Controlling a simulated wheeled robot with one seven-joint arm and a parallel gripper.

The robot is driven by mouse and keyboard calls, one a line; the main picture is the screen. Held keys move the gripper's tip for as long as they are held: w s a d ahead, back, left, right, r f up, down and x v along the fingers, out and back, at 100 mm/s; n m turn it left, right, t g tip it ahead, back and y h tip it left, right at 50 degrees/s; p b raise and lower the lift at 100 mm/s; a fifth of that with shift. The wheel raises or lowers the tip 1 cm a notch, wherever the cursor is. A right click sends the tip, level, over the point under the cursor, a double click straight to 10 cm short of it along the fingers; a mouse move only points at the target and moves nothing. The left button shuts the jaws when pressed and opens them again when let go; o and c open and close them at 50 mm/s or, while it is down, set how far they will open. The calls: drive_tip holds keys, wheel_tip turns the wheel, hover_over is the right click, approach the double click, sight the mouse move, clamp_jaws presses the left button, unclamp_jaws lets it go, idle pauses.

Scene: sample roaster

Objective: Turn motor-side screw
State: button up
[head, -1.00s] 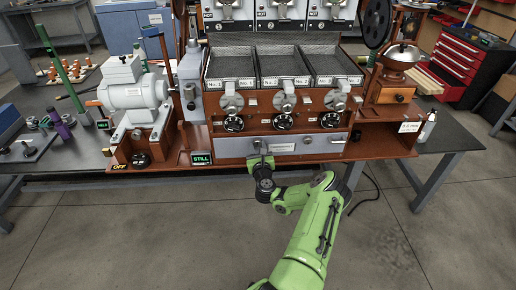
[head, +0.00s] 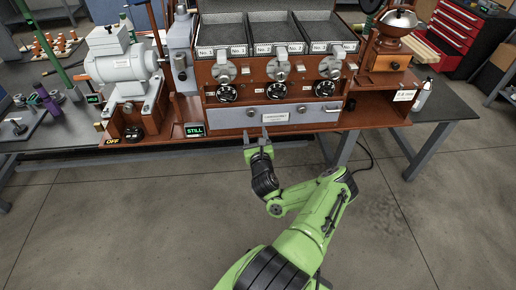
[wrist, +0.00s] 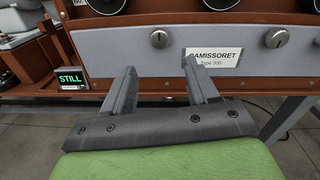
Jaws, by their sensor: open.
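The motor-side screw, a round slotted metal head, sits on the left part of the grey front panel (wrist: 110,45) of the roaster. It shows in the wrist view (wrist: 159,39) and small in the head view (head: 251,112). My gripper (wrist: 160,72) is open and empty, its two fingers pointing at the panel. In the wrist view the screw appears just above the gap between the fingertips. In the head view my gripper (head: 255,134) is just below the panel's lower edge. No contact with the screw shows.
A second slotted screw (wrist: 277,38) is right of the white label (wrist: 213,57). Black dials (head: 227,92) are above the panel. A green STILL display (head: 194,130) and the grey motor (head: 120,66) are to the left. The floor in front is clear.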

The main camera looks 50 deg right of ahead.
drive_tip(key=p+v, duration=0.2)
drive_tip(key=v, duration=0.4)
drive_tip(key=shift+s+a+r, duration=0.2)
drive_tip(key=shift+a+r, duration=0.05)
